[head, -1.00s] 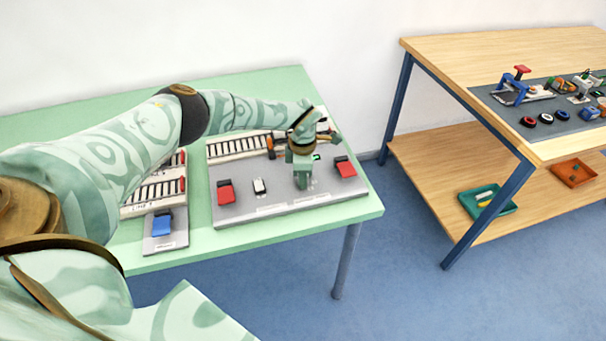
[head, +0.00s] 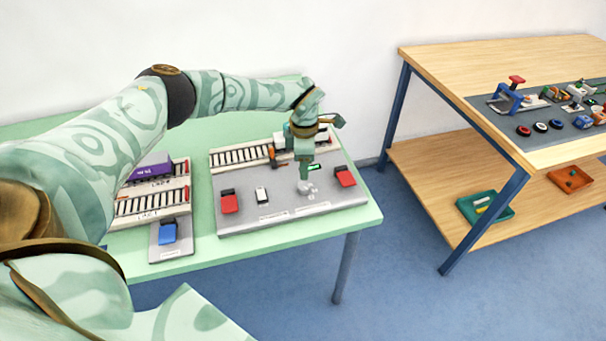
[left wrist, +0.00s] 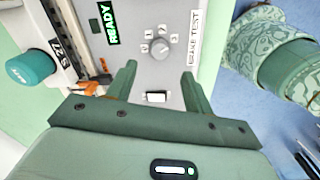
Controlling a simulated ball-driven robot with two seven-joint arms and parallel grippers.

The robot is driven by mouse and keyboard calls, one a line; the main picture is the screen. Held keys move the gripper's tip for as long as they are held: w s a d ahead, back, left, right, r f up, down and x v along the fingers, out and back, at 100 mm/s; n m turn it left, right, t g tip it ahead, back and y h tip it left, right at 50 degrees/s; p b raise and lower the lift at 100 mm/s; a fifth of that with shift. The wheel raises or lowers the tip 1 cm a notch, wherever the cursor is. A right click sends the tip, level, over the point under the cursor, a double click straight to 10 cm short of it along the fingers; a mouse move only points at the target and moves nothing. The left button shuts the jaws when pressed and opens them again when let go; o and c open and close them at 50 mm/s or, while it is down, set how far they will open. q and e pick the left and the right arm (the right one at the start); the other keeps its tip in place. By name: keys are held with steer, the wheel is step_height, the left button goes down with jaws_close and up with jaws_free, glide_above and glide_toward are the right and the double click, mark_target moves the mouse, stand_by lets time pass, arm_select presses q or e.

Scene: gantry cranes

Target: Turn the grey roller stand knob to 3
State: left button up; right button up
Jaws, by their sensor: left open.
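The grey round knob (head: 304,187) sits on the right part of the grey panel (head: 285,205) on the green table. In the left wrist view the knob (left wrist: 160,48) has small digits around it and a "BRAKE TEST" label to its right. I cannot tell which digit it points to. My left gripper (head: 304,177) points down above the knob. Its open, empty fingers (left wrist: 159,72) show in the left wrist view, with the knob ahead of the gap between the tips. No contact with the knob shows. My right gripper is not in view.
A lit "READY" display (left wrist: 109,22) is beside the knob. Red levers (head: 229,202) (head: 345,176) and a white rocker switch (head: 261,195) are on the panel. A blue lever (head: 168,232) and track boards are left. A wooden table (head: 470,60) stands right, beyond a gap.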

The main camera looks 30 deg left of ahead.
arm_select(q)
step_height(320, 180, up, 8)
steer(key=p, duration=0.1)
steer(key=shift+f, duration=0.2)
